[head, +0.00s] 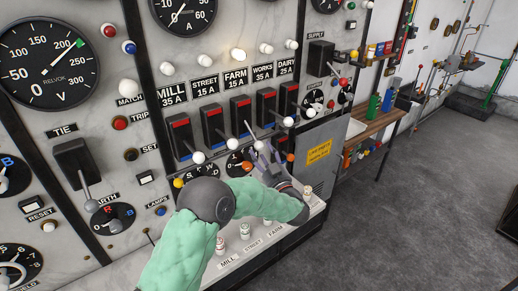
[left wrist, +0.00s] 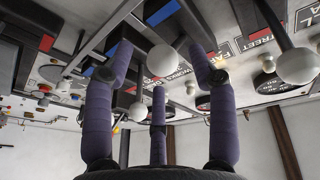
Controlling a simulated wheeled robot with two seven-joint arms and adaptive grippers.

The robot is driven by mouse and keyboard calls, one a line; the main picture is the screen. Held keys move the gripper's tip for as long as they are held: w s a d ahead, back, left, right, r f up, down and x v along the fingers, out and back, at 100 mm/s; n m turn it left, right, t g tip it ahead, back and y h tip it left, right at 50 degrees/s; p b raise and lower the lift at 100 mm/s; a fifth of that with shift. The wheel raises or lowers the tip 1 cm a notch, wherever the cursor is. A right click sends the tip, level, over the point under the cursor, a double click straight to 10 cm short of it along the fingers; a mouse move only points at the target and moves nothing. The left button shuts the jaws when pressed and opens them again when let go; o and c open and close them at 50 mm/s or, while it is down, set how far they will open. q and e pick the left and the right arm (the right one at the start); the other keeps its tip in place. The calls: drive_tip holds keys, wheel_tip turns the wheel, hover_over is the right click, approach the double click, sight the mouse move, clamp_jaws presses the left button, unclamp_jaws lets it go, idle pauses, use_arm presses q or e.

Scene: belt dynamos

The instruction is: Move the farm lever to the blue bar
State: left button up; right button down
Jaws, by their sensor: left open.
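The farm lever, a thin rod with a white ball knob (head: 258,146), is on the black switch box (head: 241,114) under the FARM label. Its knob appears to hang lower than those beside it. In the left wrist view, a white ball (left wrist: 162,60) shows between the fingers of my left gripper (left wrist: 158,85). The fingers look apart from it. My left gripper also shows in the head view (head: 266,160), open, just below the knob. A blue bar (left wrist: 162,12) shows beyond the ball; it is hidden in the head view. My right gripper is not in view.
The street lever (head: 232,143) and works lever (head: 288,121) stand close on either side. A grey cabinet with a yellow notice (head: 319,151) is right of my gripper. A white ledge with small knobs (head: 245,231) lies below. Open floor is at right.

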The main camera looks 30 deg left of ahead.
use_arm(q)
drive_tip(key=v, duration=0.8)
drive_tip(key=shift+s+d+f, duration=0.1)
drive_tip(key=w+d+f+m+t+h, duration=0.1)
drive_tip(key=d+f+m+h, duration=0.15)
drive_tip(key=f, duration=0.35)
drive_tip(key=w+d+f+m+h+b, duration=0.1)
drive_tip(key=f+h, duration=0.3)
drive_tip(key=f, duration=0.2)
drive_tip(key=w+d+f+m+t+h, duration=0.1)
drive_tip(key=w+f+h, duration=0.15)
drive_tip(key=f, duration=0.35)
drive_tip(key=s+d+f+m+g+h+b, duration=0.1)
drive_tip(key=s+d+f+h, duration=0.2)
drive_tip(key=f, duration=0.4)
drive_tip(key=s+d+f+m+g+h, duration=0.1)
drive_tip(key=s+d+f+g+h, duration=0.15)
drive_tip(key=f, duration=0.45)
drive_tip(key=s+d+f+g+h, duration=0.2)
drive_tip(key=s+f, duration=0.3)
drive_tip(key=s, duration=0.4)
drive_tip(key=s+d+f+g+h+b, duration=0.1)
drive_tip(key=s+d+f+g, duration=0.3)
drive_tip(key=s, duration=0.5)
drive_tip(key=s+d+f+g+h, duration=0.3)
drive_tip(key=s+d+f, duration=0.2)
drive_tip(key=s, duration=0.4)
drive_tip(key=shift+s+f+g+h+b, duration=0.2)
drive_tip(key=shift+f+g+h+b, duration=0.2)
drive_tip(key=shift+f, duration=0.1)
